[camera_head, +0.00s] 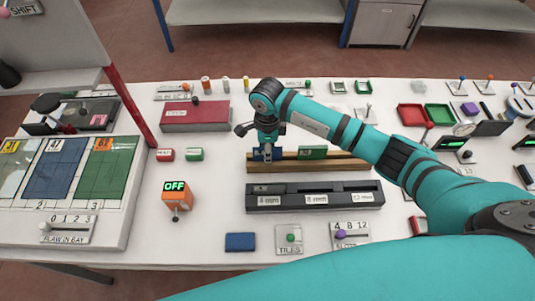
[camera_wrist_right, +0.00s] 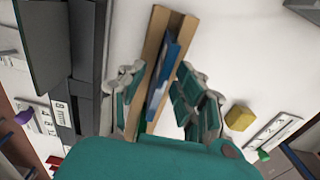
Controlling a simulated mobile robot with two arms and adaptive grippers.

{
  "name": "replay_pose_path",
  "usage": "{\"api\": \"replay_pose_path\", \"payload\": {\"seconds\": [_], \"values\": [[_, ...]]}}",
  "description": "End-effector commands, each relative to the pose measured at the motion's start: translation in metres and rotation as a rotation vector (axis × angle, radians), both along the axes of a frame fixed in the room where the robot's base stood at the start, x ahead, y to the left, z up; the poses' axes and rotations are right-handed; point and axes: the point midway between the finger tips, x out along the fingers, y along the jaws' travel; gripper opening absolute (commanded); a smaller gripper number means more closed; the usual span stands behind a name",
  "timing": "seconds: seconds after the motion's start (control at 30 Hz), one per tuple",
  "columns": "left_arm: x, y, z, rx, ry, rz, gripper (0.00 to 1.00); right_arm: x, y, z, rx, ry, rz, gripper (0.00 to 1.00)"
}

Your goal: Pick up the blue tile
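A blue tile (camera_head: 258,154) stands in the left part of a wooden rack (camera_head: 340,163) in the head view, partly covered by my right gripper. A green tile (camera_head: 313,152) stands further right in the same rack. My right gripper (camera_head: 268,152) points down over the blue tile. In the right wrist view the right gripper (camera_wrist_right: 163,102) is open, with its fingers on either side of the blue tile (camera_wrist_right: 161,85) and a gap showing on the right. Contact on the left is unclear. My left gripper is out of view.
A dark slotted block (camera_head: 315,188) lies in front of the rack. A flat blue piece (camera_head: 240,242) lies near the table's front edge beside the TILES panel (camera_head: 289,239). An orange OFF box (camera_head: 176,194) stands left. A red box (camera_head: 195,116) lies behind.

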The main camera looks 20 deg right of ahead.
Motion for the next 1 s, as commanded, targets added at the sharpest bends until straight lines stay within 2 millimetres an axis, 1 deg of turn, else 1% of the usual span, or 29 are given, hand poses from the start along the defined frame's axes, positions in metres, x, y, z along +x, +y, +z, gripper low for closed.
{"api": "replay_pose_path", "payload": {"seconds": [0.03,0.2,0.23,0.83,0.93,1.0], "values": [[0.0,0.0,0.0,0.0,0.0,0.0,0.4,0.0,0.0,0.0,0.0,0.0,0.0,0.24],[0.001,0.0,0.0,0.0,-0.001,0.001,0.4,0.0,0.0,0.0,0.0,0.0,0.0,0.02],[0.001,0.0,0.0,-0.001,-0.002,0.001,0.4,0.0,0.0,0.0,0.0,0.0,0.0,0.0],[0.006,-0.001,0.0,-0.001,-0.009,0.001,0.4,0.001,0.0,0.002,0.001,-0.001,-0.001,0.0],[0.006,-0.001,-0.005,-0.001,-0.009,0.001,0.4,0.002,0.0,0.009,0.001,-0.004,-0.001,0.0],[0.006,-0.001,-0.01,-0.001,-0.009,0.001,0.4,0.002,0.0,0.02,0.0,-0.006,0.001,0.0]]}}
